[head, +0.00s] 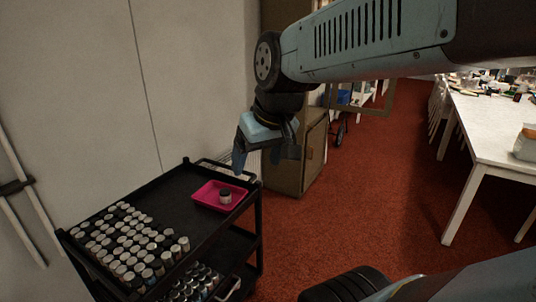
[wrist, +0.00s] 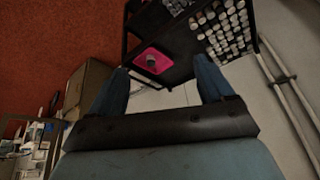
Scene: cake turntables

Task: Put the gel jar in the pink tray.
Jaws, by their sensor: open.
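The pink tray (head: 207,198) lies on the black cart's top, toward its far right part. A small dark jar with a pale lid (head: 225,196), which looks like the gel jar, stands inside the tray at its right side. The wrist view also shows the pink tray (wrist: 140,61) with the jar (wrist: 151,60) in it. My gripper (head: 262,165) is open and empty, held in the air above the far end of the cart. Its two blue fingers stand wide apart in the wrist view (wrist: 160,85). No finger touches the jar or tray.
Many similar jars (head: 125,240) stand in rows on the near left of the black cart (head: 178,192), with more on a lower shelf. A brown cabinet (head: 300,158) stands behind. A white table (head: 490,130) is at right. Red floor between is open.

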